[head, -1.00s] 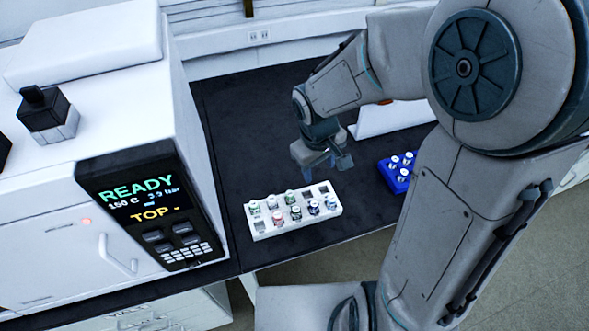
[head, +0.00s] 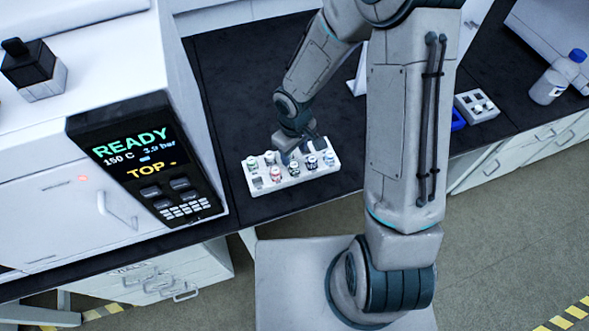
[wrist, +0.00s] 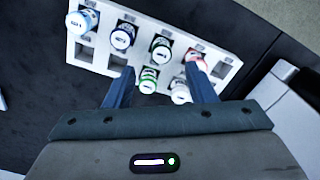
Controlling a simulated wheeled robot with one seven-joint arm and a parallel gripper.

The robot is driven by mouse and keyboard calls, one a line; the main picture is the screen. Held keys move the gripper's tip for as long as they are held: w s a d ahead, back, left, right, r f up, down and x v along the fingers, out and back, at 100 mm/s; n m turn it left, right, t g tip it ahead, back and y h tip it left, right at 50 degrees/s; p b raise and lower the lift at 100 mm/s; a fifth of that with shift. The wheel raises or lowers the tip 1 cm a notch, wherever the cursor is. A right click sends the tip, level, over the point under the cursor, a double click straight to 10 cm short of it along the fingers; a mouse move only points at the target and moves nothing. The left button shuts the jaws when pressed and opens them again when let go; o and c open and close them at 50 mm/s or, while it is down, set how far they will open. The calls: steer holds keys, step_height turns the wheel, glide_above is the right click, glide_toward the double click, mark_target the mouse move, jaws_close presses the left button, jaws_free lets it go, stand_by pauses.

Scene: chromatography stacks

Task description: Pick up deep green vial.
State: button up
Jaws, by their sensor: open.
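The white rack (head: 322,177) stands on the dark bench with several capped vials. In the wrist view, a green-banded vial (wrist: 148,80) is in the near row, between and just beyond my open fingers. A dark-green-ringed vial (wrist: 161,48) sits in the far row, between a blue one and a red one; it also shows in the head view (head: 293,168). Their shades are close, so I cannot tell surely which is deep green. My gripper (wrist: 160,78) is open and empty; in the head view (head: 290,150) it is low over the rack's back row, its fingertips partly hidden.
A blue-ringed vial (wrist: 122,37), a red-ringed vial (wrist: 195,60) and a pale-capped vial (wrist: 181,92) stand close around. The READY machine (head: 150,165) is left of the rack. A grey rack (head: 477,107) and a bottle (head: 552,82) are right.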

mark_target(294, 164)
steer(key=shift+f, duration=2.7)
steer(key=c, duration=1.1)
